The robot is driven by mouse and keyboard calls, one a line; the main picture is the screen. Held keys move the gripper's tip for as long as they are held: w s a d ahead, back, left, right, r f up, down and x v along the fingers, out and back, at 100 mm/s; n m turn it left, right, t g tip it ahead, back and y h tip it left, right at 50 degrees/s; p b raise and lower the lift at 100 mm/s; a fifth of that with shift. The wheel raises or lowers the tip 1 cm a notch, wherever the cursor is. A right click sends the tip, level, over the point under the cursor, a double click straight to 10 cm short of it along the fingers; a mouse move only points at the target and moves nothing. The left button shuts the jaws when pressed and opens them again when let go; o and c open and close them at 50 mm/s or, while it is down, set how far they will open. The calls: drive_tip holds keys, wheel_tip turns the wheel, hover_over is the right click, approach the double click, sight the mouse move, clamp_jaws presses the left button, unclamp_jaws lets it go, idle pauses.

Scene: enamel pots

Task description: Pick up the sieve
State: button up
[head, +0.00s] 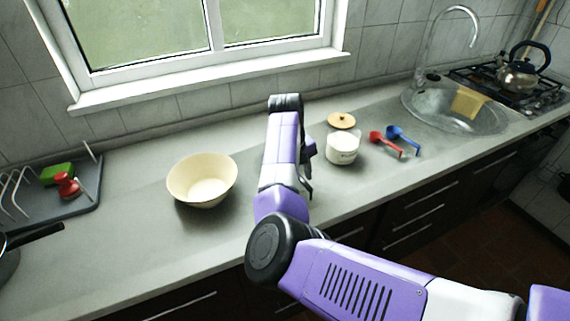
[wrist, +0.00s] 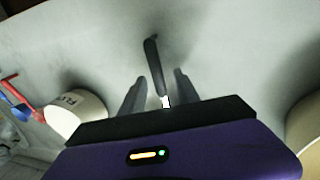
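The sieve shows only in part. In the wrist view its black handle (wrist: 153,62) runs down to a short bright metal piece, and the rest is hidden behind my gripper's body. My gripper (wrist: 159,76) is open, with one dark finger on each side of the handle. Gaps show between the handle and both fingers, so it is not gripped. In the head view my arm stands over the counter between the cream bowl and the white flour container, and I cannot make out the sieve there.
The cream bowl (head: 203,181) is left of my arm. The flour container (head: 343,150), a wooden lid (head: 341,121), and red (head: 386,144) and blue (head: 403,139) scoops are to the right. A dish rack (head: 75,205) is far left; the sink (head: 425,104) and kettle (head: 519,75) are far right.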

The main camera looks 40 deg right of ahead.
drive_tip(key=shift+d+f, duration=0.15)
drive_tip(key=shift+f, duration=0.4)
clamp_jaws()
drive_tip(key=shift+r, duration=0.1)
wheel_tip(320, 180, up, 20)
drive_tip(key=shift+b, duration=0.45)
drive_tip(key=shift+r+p, duration=0.1)
drive_tip(key=shift+p, duration=0.4)
idle(0.3)
drive_tip(key=shift+a+p, duration=0.2)
drive_tip(key=shift+p, duration=0.1)
